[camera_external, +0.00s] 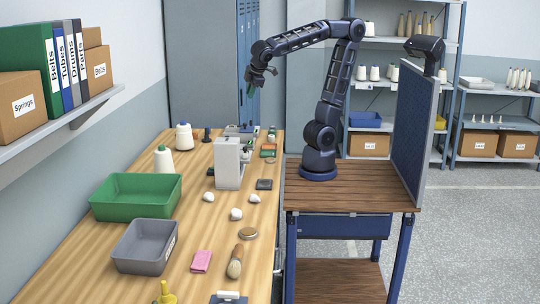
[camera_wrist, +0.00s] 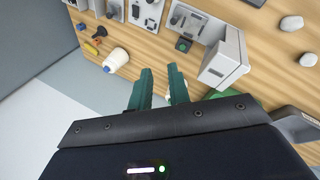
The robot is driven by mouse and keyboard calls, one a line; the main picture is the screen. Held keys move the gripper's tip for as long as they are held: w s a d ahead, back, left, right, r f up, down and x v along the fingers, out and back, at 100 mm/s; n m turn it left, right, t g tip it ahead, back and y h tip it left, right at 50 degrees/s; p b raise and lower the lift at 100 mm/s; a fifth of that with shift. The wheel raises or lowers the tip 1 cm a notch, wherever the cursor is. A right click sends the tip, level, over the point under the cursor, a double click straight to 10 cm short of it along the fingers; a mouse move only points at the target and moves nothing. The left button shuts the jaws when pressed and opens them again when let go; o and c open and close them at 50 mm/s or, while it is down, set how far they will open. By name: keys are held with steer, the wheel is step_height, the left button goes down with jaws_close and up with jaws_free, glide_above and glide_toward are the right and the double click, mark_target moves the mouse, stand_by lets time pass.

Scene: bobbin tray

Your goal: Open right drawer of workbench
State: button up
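The workbench (camera_external: 205,265) has a light wood top and runs along the left of the external view. Its front edge faces right, and its front is seen almost edge-on, so I cannot make out the right drawer there. In the wrist view the bench top (camera_wrist: 262,50) shows from above, with no drawer visible. My gripper (camera_external: 255,85) is raised high above the far end of the bench, well apart from it. In the wrist view the two green fingers of my gripper (camera_wrist: 160,72) stand apart, with nothing held between them.
A green bin (camera_external: 135,207), a grey bin (camera_external: 143,262), a grey-white machine (camera_external: 228,163) and several small items stand on the bench. My arm rises from a dark wood table with a blue drawer-like front (camera_external: 345,226). A blue mesh panel (camera_external: 415,130) stands on its right side.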

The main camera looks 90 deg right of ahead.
steer(key=s+a+n+t+h, duration=0.25)
steer(key=a+n+t, duration=0.4)
steer(key=a, duration=2.35)
steer(key=s+a+f+n+t+y, duration=0.1)
steer(key=s+a+n+t+y, duration=0.2)
steer(key=s+a, duration=0.9)
steer(key=s+a+f+n+t+y, duration=0.2)
steer(key=s+a+n+t+y, duration=0.1)
steer(key=s+a, duration=0.9)
glide_toward(280, 258)
steer(key=shift+m, duration=0.25)
steer(key=w, duration=0.3)
steer(key=w+f, duration=0.1)
steer(key=w, duration=0.2)
steer(key=w+f, duration=0.1)
steer(key=w, duration=0.2)
steer(key=shift+w+d+f, duration=0.1)
steer(key=shift+w+f, duration=0.15)
steer(key=shift+w, duration=0.15)
steer(key=shift+c, duration=0.2)
jaws_close()
